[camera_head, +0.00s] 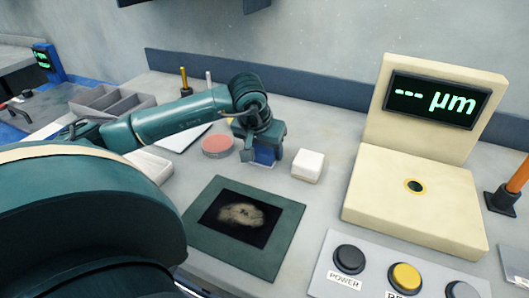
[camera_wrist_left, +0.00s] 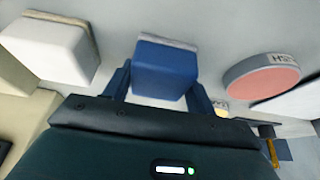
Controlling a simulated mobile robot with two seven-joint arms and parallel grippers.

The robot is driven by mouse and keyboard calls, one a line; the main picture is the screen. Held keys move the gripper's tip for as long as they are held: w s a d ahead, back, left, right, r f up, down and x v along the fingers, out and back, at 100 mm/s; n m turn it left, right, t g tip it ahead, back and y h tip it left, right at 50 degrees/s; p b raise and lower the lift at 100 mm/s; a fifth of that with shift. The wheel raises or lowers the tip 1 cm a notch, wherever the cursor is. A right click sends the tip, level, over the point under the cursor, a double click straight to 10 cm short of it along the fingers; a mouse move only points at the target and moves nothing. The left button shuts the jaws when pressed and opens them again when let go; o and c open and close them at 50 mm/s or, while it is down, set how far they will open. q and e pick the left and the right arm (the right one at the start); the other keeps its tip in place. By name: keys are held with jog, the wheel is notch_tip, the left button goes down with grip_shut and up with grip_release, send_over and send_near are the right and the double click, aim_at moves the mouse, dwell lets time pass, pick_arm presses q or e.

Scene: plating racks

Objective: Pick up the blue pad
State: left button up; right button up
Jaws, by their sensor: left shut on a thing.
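The blue pad (camera_head: 264,155) is a small blue block with a pale layer along one face, near the middle of the table in the head view. It also shows in the left wrist view (camera_wrist_left: 162,70), between the two fingers. My left gripper (camera_head: 262,147) reaches down over it and is shut on it. In the left wrist view the fingers (camera_wrist_left: 160,85) are at its two sides. I cannot tell whether the pad touches the table. My right gripper is in neither view.
A white block (camera_head: 308,166) stands just right of the blue pad, and a round pink-topped disc (camera_head: 217,146) is to its left. A green mat with a dark square (camera_head: 200,255) lies in front. A cream gauge (camera_head: 415,200) and a button panel (camera_head: 330,285) are at right.

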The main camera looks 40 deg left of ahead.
pick_arm(q)
jog(key=shift+r, duration=0.1)
notch_tip(320, 180, up, 10)
jog(key=shift+f+p, duration=0.1)
jog(key=shift+p, duration=0.2)
jog(key=o, duration=0.4)
jog(key=shift+c, duration=1.3)
